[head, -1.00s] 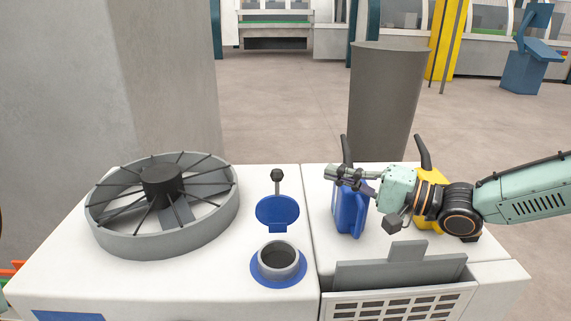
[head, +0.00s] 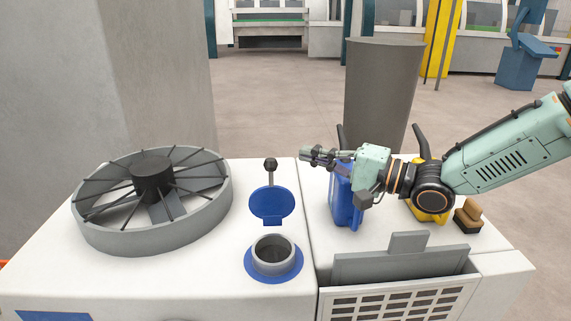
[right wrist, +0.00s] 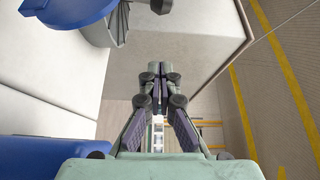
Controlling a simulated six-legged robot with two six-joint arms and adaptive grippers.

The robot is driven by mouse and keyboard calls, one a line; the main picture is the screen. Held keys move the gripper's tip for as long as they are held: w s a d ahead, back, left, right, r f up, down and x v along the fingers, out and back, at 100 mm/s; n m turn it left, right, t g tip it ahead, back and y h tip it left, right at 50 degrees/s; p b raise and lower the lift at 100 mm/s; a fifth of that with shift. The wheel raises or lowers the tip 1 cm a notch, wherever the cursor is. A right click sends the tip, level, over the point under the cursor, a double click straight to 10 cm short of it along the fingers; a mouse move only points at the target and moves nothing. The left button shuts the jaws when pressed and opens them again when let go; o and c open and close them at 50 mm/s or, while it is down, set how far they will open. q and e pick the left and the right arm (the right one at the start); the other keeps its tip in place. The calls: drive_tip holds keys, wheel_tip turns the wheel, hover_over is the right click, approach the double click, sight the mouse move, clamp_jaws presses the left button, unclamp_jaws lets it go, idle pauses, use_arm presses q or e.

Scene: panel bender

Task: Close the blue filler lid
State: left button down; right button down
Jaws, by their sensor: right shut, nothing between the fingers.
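The blue filler lid (head: 272,203) stands open, raised behind the grey filler neck (head: 273,257) with its blue collar. A short stalk with a dark knob (head: 270,164) rises behind the lid. In the right wrist view the blue lid (right wrist: 68,10) is at the upper left, partly cut off. My right gripper (head: 309,154) is shut and empty. It is to the right of the lid, above the white machine top and apart from the lid. In the right wrist view its fingertips (right wrist: 157,72) are together. My left gripper is not in view.
A blue jug (head: 344,200) stands under my right gripper, with a yellow container (head: 430,215) and a brown brush-like block (head: 468,216) to its right. A round fan (head: 152,205) is at the left. A grey bin (head: 380,95) stands behind the machine.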

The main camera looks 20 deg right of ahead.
sight(271, 188)
drive_tip(key=a, duration=0.6)
drive_tip(key=shift+w, duration=0.3)
idle(0.4)
drive_tip(key=shift+s, duration=0.1)
drive_tip(key=shift+s, duration=0.1)
